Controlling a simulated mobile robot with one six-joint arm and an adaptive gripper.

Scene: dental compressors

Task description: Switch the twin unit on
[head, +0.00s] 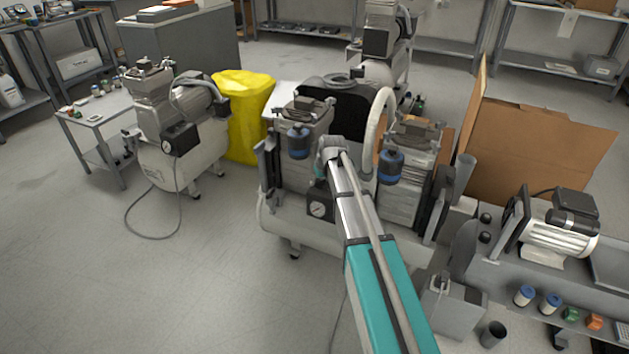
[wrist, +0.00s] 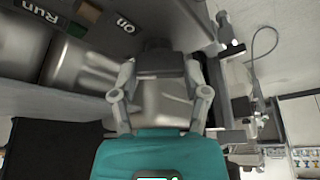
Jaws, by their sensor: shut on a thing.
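The twin unit (head: 281,222) stands in the middle of the head view, with two pump heads, blue-banded filters and a white tank. A black switch box with a round gauge (head: 317,209) is on its front. My arm reaches down to this box, and my gripper (wrist: 160,68) is hidden behind the arm's end in the head view. In the wrist view the fingers are closed around a dark block, apparently the switch knob (wrist: 160,47). The knob's exact position cannot be told.
Another compressor (head: 175,135) stands at the left, near a yellow bag (head: 243,110) and a small table (head: 95,112). A cardboard box (head: 545,145) and a bench with a motor (head: 560,238) are at the right. Floor at the front left is clear.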

